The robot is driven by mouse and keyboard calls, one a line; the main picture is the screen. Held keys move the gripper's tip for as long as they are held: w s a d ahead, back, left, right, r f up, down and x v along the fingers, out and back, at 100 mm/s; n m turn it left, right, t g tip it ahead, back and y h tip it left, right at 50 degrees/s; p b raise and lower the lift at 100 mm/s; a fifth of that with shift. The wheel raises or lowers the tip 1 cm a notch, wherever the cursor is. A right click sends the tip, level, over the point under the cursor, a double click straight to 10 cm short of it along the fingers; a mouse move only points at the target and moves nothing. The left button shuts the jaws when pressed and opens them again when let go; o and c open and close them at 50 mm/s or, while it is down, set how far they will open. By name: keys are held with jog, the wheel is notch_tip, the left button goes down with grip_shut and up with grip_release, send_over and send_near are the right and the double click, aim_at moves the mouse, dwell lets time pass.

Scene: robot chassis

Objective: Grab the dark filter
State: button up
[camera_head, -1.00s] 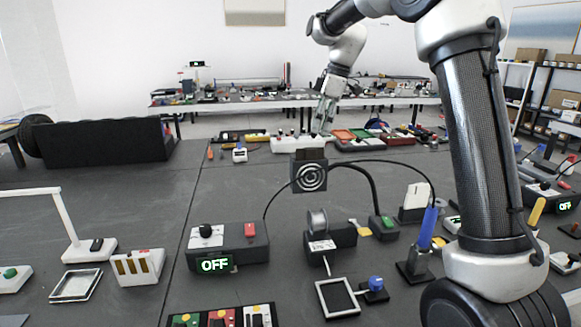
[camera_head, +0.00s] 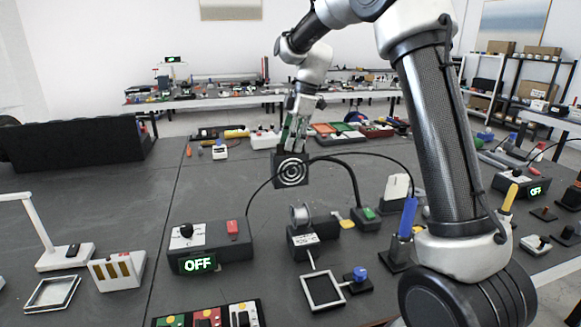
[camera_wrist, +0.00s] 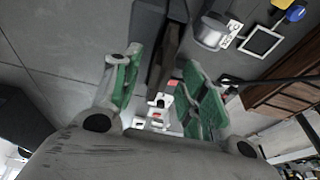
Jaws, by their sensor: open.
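A dark square panel with white rings (camera_head: 291,172) stands upright mid-table, and a cable runs from it. It is the likeliest dark filter, but I cannot be sure. My gripper (camera_head: 293,146) points down at its top edge. In the wrist view my gripper (camera_wrist: 160,66) shows two green fingers wide apart. A dark slab (camera_wrist: 170,50), seemingly the panel's top, lies between them; contact is unclear.
A black box with a green OFF display (camera_head: 213,250) and a dark block with a grey spool (camera_head: 301,216) stand in front of the panel. Curved cables (camera_head: 352,180) run on the right. A white power strip (camera_head: 265,139) lies behind. Left of the panel the table is fairly clear.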

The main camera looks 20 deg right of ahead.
jog(key=shift+f, duration=0.2)
grip_shut()
